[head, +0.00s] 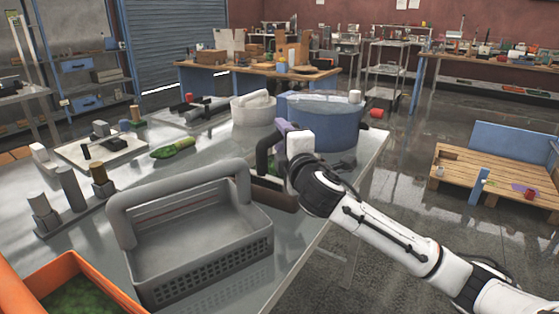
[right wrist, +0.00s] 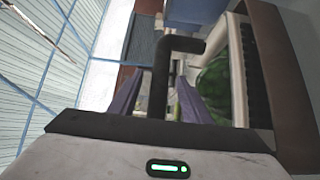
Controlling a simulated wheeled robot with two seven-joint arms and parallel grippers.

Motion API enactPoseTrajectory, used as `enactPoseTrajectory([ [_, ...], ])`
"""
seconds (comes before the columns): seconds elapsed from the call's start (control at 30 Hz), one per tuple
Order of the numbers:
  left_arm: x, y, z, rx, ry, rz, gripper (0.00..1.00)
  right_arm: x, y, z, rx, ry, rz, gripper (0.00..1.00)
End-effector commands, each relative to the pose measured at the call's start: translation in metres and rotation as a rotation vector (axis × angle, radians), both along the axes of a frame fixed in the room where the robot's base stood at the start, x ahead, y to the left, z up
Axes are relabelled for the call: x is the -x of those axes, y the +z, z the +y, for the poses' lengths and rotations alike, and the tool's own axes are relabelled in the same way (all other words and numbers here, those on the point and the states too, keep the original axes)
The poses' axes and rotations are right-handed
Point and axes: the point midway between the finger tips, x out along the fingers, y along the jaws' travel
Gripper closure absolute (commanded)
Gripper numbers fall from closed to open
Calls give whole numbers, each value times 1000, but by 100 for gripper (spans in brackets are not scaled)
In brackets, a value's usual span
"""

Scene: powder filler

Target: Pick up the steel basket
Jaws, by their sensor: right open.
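A large grey basket (head: 205,245) with perforated sides and a thick arched handle (head: 180,188) stands empty at the front of the table. Beyond its right end is a smaller brown-sided basket (head: 276,193) with a dark bent handle (head: 263,155), partly hidden by my right arm. I cannot tell which is meant as steel. My right gripper (head: 279,137), with purple fingers, is at the smaller basket. In the right wrist view the open fingers (right wrist: 158,98) stand either side of the dark handle (right wrist: 162,75), not closed on it. My left gripper is not in view.
An orange crate (head: 95,277) with green contents is at the lower left. A blue pot (head: 330,128) and a pale tub (head: 250,112) stand behind the right gripper. Metal blocks (head: 70,190) and a green item (head: 173,148) lie left. The table's right edge is close by.

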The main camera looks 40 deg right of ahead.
Motion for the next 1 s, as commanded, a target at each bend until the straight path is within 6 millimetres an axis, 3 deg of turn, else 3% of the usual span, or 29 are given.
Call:
enactPoseTrajectory([
  [0.13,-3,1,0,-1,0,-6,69,0,0,1,0,1,0,58],
  [0.4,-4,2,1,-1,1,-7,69,0,0,1,0,1,0,100],
  [1.0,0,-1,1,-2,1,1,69,1,-1,1,0,1,1,100],
])
